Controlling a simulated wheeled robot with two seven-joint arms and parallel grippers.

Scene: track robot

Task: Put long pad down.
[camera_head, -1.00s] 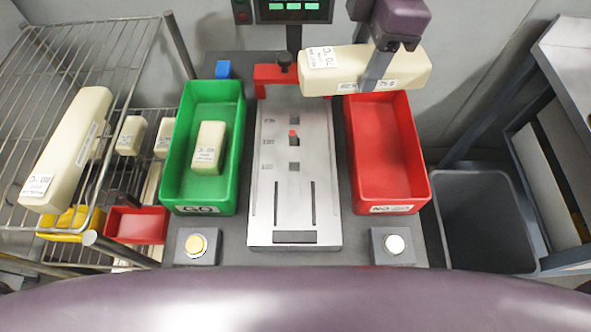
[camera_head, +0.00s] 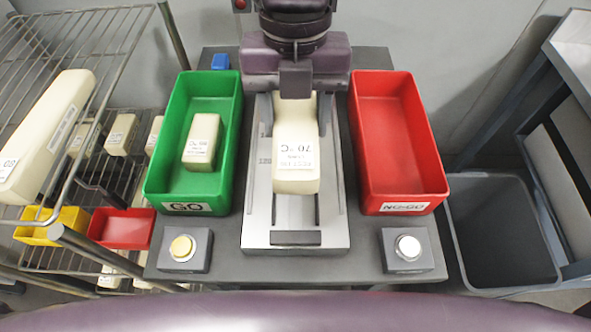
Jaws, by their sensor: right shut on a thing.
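The long pad (camera_head: 296,150) is a cream block with a printed label on its near end. It lies lengthwise over the silver gauge plate (camera_head: 259,220), pointing toward me. I cannot tell whether it touches the plate. My right gripper (camera_head: 295,80) is at the pad's far end, shut on it. The purple wrist above hides that end and the back of the plate. My left gripper is not in view.
A green GO bin (camera_head: 155,185) at left holds a short cream pad (camera_head: 202,142). The red NO-GO bin (camera_head: 395,130) at right is empty. A wire rack (camera_head: 60,228) stands left, a grey bin (camera_head: 500,230) right.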

